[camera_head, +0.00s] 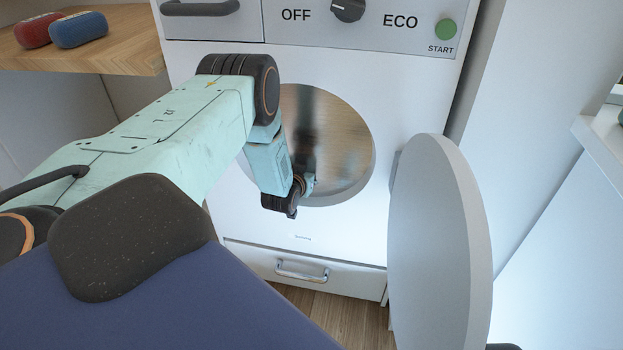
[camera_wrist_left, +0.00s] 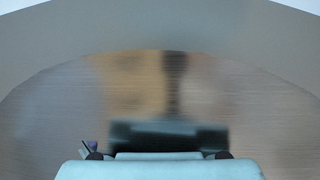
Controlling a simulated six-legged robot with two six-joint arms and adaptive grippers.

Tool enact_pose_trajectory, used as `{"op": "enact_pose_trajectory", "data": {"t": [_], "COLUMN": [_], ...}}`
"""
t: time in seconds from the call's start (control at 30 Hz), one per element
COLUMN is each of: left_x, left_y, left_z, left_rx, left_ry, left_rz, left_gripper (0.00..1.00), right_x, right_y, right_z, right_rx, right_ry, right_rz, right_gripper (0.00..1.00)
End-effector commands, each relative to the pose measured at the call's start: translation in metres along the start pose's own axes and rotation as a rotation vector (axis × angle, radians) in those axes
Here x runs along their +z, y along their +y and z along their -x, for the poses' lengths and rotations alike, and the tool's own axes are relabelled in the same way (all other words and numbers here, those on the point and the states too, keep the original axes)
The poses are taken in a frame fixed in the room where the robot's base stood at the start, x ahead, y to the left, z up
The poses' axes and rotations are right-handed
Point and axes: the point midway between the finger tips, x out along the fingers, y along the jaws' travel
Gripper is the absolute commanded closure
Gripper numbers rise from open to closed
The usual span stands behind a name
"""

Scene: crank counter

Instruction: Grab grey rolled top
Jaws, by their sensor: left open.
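I cannot make out a grey rolled top in either view. A red rolled bundle (camera_head: 33,31) and a blue rolled bundle (camera_head: 79,30) lie side by side on the wooden counter at the upper left. My left gripper (camera_head: 300,192) is at the round opening of the white washing machine (camera_head: 225,225), pointing inward. In the left wrist view the gripper (camera_wrist_left: 158,156) is open, with its dark fingertips at the bottom and nothing visible between them. Beyond it is the shiny, blurred inside of the drum (camera_wrist_left: 240,110). My right gripper is out of view.
The washer's round door (camera_head: 430,250) stands open at the right of the opening. A closed drawer with a metal handle (camera_head: 302,271) is below. Above are a dial (camera_head: 348,9) and a green start button (camera_head: 445,29). The wooden counter (camera_head: 125,50) ends at the washer's left.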

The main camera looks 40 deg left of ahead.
Motion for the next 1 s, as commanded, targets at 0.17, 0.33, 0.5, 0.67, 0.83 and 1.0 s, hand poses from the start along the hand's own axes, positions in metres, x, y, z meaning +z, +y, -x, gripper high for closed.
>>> {"op": "enact_pose_trajectory", "data": {"t": [0.17, 0.33, 0.5, 0.67, 0.83, 1.0], "left_x": [0.0006, 0.0000, 0.0002, 0.0003, 0.0005, 0.0006], "left_y": [-0.0002, -0.0001, 0.0000, 0.0000, 0.0000, -0.0001], "left_z": [-0.0055, -0.0052, -0.0050, -0.0049, -0.0049, -0.0049], "left_rx": [0.000, 0.000, 0.000, 0.000, 0.000, 0.000], "left_ry": [0.000, 0.000, 0.000, 0.000, -0.001, -0.001], "left_rz": [0.001, 0.001, 0.000, 0.000, 0.000, 0.000], "left_gripper": [0.06, 0.06, 0.18, 0.32, 0.46, 0.61], "right_x": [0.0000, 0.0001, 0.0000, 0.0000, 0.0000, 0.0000], "right_y": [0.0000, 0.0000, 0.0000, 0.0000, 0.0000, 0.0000], "right_z": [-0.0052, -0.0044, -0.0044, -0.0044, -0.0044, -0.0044], "right_rx": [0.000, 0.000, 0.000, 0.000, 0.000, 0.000], "right_ry": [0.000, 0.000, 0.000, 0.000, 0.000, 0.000], "right_rz": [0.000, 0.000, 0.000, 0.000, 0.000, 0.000], "right_gripper": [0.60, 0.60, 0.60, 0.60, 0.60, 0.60]}}
